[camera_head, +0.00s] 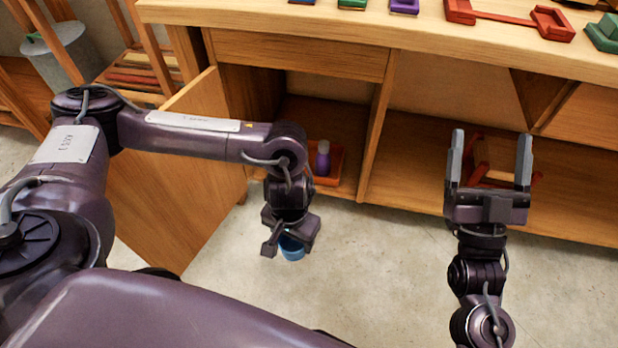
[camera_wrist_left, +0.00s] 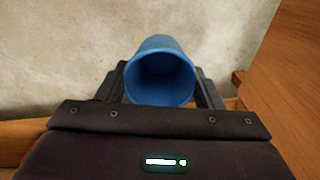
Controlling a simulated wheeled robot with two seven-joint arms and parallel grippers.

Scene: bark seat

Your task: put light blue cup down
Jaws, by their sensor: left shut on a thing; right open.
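The light blue cup (camera_head: 291,249) shows under my left gripper (camera_head: 284,240) in the head view, partly hidden by it. In the left wrist view the cup (camera_wrist_left: 160,72) sits between the two fingers of my left gripper (camera_wrist_left: 162,88), its open mouth facing the camera. The left gripper is shut on the cup. The head view shows the grey floor behind the cup; I cannot tell how high the cup is above it. My right gripper (camera_head: 489,162) is open and empty, its fingers pointing up the picture in front of the low shelf.
A wooden bench (camera_head: 420,28) with coloured blocks on top runs across the back. Its lower shelf holds a purple bottle (camera_head: 323,160) by a red tray (camera_head: 334,178). An open door (camera_head: 170,210) stands left of my left gripper. The floor (camera_head: 380,270) between the grippers is clear.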

